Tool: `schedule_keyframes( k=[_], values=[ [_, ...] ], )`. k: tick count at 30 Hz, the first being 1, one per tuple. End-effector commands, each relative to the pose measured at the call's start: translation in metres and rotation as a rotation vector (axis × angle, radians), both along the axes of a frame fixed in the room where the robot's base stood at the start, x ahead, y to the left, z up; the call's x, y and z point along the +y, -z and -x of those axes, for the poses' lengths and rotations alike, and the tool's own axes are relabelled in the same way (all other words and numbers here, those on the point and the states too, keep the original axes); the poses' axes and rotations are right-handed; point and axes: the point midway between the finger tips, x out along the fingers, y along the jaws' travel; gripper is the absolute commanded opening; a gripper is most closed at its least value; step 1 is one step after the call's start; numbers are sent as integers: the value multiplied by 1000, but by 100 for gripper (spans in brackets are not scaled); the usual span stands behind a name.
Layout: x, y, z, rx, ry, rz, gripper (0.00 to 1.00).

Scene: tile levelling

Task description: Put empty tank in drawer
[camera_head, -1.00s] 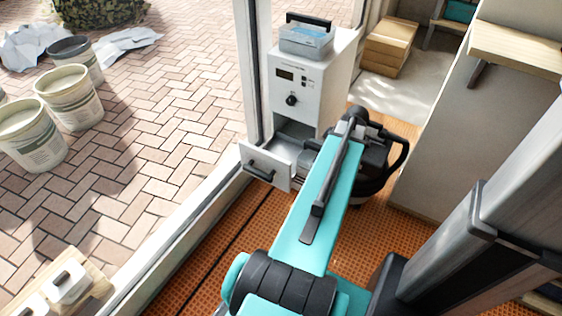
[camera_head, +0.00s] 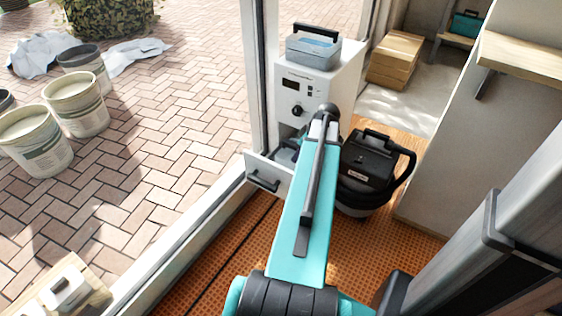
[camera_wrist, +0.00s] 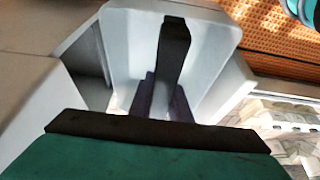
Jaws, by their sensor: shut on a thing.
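The white unit (camera_head: 305,100) stands by the door frame with its lower drawer (camera_head: 268,176) pulled open. My gripper (camera_wrist: 163,103) is shut on the dark handle (camera_wrist: 174,45) of a pale grey tank (camera_wrist: 207,55), shown in the wrist view. This tank is at the drawer opening, between pale walls; whether it rests on the drawer floor I cannot tell. In the head view my arm hides my gripper and most of the held tank. Another grey tank (camera_head: 313,53) with a black handle and a bluish top sits on the unit.
A black machine (camera_head: 368,160) with a curved handle stands just right of the drawer. Cardboard boxes (camera_head: 394,58) lie behind it. The door frame (camera_head: 258,70) is close on the left. Buckets (camera_head: 76,108) stand outside on the paving. Orange floor is clear in front.

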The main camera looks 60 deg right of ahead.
Motion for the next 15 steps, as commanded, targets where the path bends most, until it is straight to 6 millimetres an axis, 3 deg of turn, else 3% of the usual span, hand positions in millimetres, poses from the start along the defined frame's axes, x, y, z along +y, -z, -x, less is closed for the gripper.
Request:
schedule_keyframes(
  k=[12, 15],
  values=[
    [-2, 1, -75, -2, -1, 1, 0],
    [-1, 12, -78, 0, 1, -2, 0]
  ],
)
